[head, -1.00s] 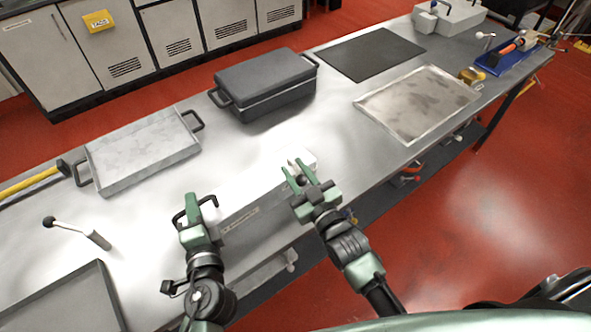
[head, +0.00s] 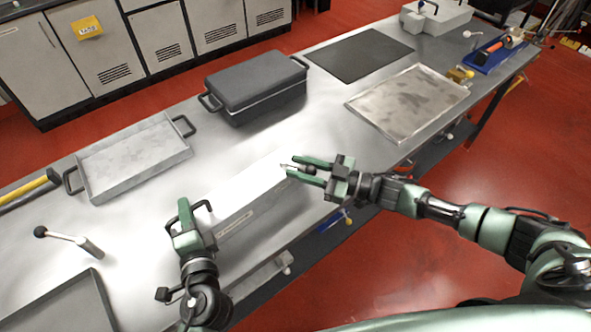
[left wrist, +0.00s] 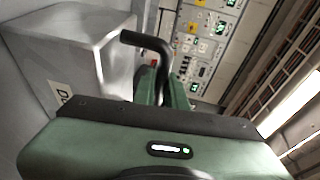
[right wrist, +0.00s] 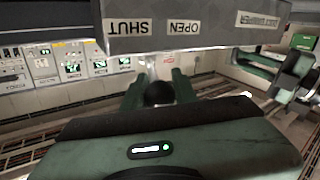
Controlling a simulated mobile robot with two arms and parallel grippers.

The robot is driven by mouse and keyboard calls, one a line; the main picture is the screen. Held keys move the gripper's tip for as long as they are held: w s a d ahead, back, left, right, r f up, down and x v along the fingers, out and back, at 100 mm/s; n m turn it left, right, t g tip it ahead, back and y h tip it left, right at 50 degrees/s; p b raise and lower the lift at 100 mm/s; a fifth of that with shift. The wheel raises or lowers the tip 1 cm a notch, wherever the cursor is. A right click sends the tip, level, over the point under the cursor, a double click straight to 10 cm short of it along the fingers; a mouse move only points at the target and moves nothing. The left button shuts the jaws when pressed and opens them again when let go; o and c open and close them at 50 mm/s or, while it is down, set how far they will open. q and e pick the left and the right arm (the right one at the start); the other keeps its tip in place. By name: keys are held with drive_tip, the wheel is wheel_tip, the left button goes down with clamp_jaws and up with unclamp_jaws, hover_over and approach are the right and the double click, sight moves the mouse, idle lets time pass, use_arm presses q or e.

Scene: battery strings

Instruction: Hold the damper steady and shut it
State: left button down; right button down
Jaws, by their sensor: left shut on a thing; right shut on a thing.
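The damper is a long grey box (head: 262,195) at the bench's near edge. A black handle (head: 203,205) is at its left end; it also shows in the left wrist view (left wrist: 150,42). My left gripper (head: 178,216) is shut on this handle. My right gripper (head: 289,168) is at the box's right end, shut on the damper's lever, whose dark knob (right wrist: 159,93) sits between the fingers. In the right wrist view, the labels SHUT (right wrist: 128,30) and OPEN (right wrist: 183,27) appear upside down, and the lever's stem lies between them. The lever's far end is hidden.
A grey tray (head: 135,160), a dark lidded box (head: 255,90), a black mat (head: 358,52) and a shallow metal tray (head: 408,103) lie on the bench. Red floor (head: 480,170) is clear at the right.

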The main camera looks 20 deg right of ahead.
drive_tip(key=shift+w+d+n+g+y, duration=0.35)
drive_tip(key=shift+n+g+y, duration=0.2)
drive_tip(key=shift+n+g, duration=0.5)
drive_tip(key=shift+w+d+n+g+y, duration=0.25)
drive_tip(key=shift+w+n+g+y, duration=0.35)
drive_tip(key=shift+g, duration=0.8)
drive_tip(key=shift+w+d+n+g+y, duration=0.3)
drive_tip(key=shift+n+g+y, duration=0.15)
drive_tip(key=shift+n+g, duration=0.65)
drive_tip(key=shift+s+g, duration=0.1)
drive_tip(key=shift+g, duration=0.35)
drive_tip(key=c, duration=1.1)
unclamp_jaws()
drive_tip(key=shift+s, duration=0.1)
drive_tip(key=s+d, duration=0.1)
drive_tip(key=d, duration=0.6)
drive_tip(key=shift+d, duration=0.25)
